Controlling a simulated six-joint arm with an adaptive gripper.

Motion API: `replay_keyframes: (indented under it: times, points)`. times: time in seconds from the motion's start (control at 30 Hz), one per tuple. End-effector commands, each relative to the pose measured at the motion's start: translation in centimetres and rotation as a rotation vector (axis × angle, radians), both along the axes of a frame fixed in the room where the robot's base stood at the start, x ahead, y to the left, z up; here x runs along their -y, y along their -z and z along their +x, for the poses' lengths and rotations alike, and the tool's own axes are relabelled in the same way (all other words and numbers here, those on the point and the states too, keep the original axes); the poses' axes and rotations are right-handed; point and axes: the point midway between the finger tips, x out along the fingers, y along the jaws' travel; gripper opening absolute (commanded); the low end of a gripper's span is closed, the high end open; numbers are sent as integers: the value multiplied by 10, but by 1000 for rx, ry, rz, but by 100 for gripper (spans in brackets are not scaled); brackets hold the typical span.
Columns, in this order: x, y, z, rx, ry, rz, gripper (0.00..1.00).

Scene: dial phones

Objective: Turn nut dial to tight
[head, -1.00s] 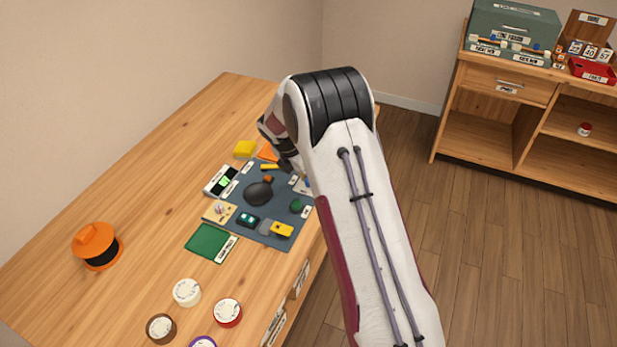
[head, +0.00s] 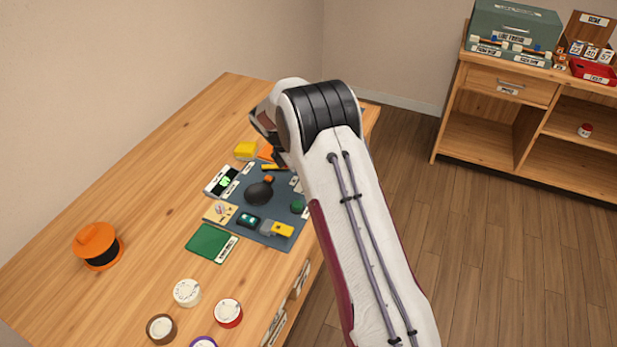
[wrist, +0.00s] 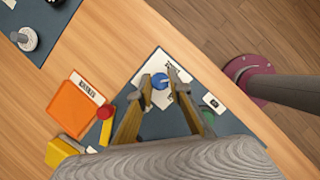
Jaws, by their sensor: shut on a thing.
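In the wrist view, a blue knob (wrist: 160,82) stands on a white marked plate (wrist: 147,71) at the corner of the dark mat. It appears to be the nut dial. My gripper (wrist: 160,78) is shut on the blue knob, with one finger on each side of it. The plate's printing is too small to read, so I cannot tell which mark the knob points to. In the head view, my own arm hides my gripper and the knob.
In the head view, the mat (head: 270,212) holds several small items.

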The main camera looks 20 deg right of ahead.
Motion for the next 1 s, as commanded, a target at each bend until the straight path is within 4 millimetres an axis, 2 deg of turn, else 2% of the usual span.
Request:
replay_keyframes:
  times: [0.03, 0.07, 0.1, 0.13, 0.67, 1.0]
  points:
    - [-1, 1, 0, -1, -1, 2, 0]
    - [-1, 1, 0, -1, -1, 2, 24]
    - [-1, 1, 0, -1, -1, 2, 34]
    - [-1, 1, 0, -1, -1, 2, 36]
    - [0, 0, -1, -1, -26, 1, 36]
    - [1, 0, -2, 0, -186, 0, 36]
